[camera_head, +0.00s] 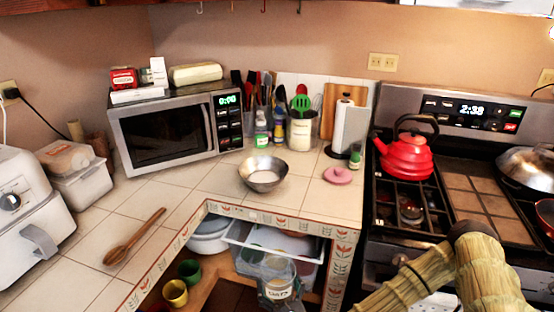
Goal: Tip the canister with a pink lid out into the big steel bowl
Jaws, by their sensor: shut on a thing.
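The big steel bowl (263,175) stands upright on the tiled counter near its inner corner, with something pale inside. A pink round lid (337,175) lies flat on the counter to the right of the bowl. A clear canister (279,282) with a white label shows below the counter edge, at the bottom middle. It has no pink lid on it that I can see, and I cannot tell what supports it. My arm, with a straw-like texture, enters at the lower right and leaves through the bottom edge. My gripper is outside the frame.
A microwave (170,130) and a utensil holder (300,135) stand behind the bowl. A wooden spoon (134,238) lies on the left counter. The stove with a red kettle (405,158) is at the right. Counter around the bowl is mostly clear.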

